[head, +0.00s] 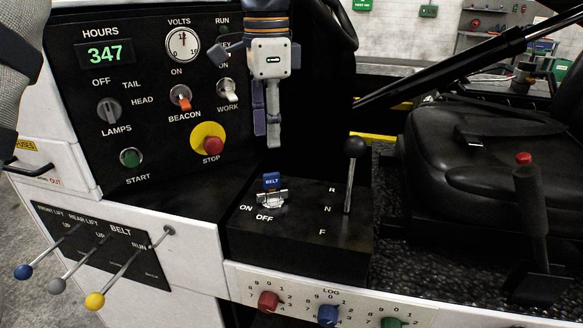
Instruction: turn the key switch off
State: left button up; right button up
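My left gripper (267,138) hangs in front of the right part of the black dash panel (140,100), with its fingers pointing down. One finger looks purple and the other grey. They are close together and partly overlap, so I cannot tell if they are open or shut. No object shows between them. The key switch is not visible; the gripper covers the panel just right of a partly hidden label below RUN, so the switch may be behind it. I cannot see which way the key is turned. My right gripper is not in view.
Left of the gripper are the work toggle (226,87), beacon toggle (181,96) and red stop button (212,145). Below it are the blue-tagged belt switch (271,182) and black-knobbed gear lever (352,165). A black seat (470,150) and dark diagonal bar (440,65) are right.

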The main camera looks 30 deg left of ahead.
aim_at(271, 173)
pick_arm(q)
notch_tip(271, 173, down, 12)
jog(key=shift+s, duration=0.15)
grip_shut()
